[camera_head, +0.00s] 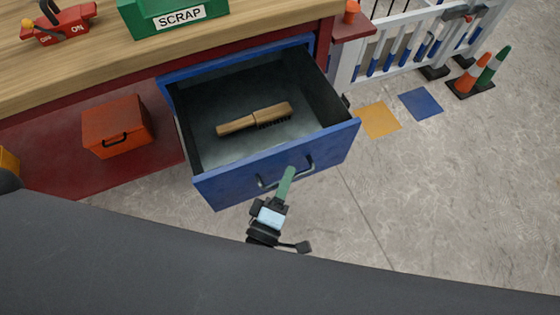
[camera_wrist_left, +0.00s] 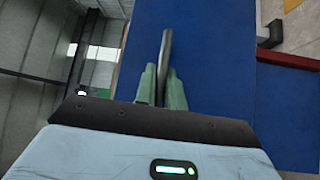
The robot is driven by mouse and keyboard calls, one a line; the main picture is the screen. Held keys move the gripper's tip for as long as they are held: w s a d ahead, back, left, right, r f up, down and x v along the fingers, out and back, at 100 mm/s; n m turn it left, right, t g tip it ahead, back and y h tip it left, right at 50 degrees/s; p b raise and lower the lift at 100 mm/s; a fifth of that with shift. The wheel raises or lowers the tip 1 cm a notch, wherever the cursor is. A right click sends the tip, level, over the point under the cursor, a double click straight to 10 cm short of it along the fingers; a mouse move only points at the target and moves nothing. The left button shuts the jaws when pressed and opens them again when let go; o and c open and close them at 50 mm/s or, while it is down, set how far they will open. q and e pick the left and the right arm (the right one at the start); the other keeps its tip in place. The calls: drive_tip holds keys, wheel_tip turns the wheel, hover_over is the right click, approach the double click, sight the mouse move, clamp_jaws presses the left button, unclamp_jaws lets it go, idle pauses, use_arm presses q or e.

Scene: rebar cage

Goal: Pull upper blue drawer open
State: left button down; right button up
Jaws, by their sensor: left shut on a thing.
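The upper blue drawer (camera_head: 225,186) stands pulled out from under the workbench in the head view, with its inside in plain sight. A wooden-handled brush (camera_head: 254,118) lies in it. My left gripper (camera_head: 286,181) is at the drawer's front, its green fingers shut on the metal handle (camera_head: 308,164). In the left wrist view the green fingers (camera_wrist_left: 163,88) close around the handle bar (camera_wrist_left: 165,50) before the blue drawer front (camera_wrist_left: 212,70). My right gripper is in neither view.
A green SCRAP bin (camera_head: 172,18) and a red switch box (camera_head: 66,24) stand on the wooden benchtop (camera_head: 95,50). An orange toolbox (camera_head: 115,126) sits on the lower red shelf. A white barrier (camera_head: 400,48) and cones (camera_head: 474,74) stand back right.

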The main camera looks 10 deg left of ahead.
use_arm(q)
drive_tip(key=shift+s+d, duration=0.2)
drive_tip(key=shift+s, duration=0.1)
drive_tip(key=c, duration=1.5)
unclamp_jaws()
drive_tip(key=shift+v, duration=3.9)
drive_tip(key=shift+s, duration=0.1)
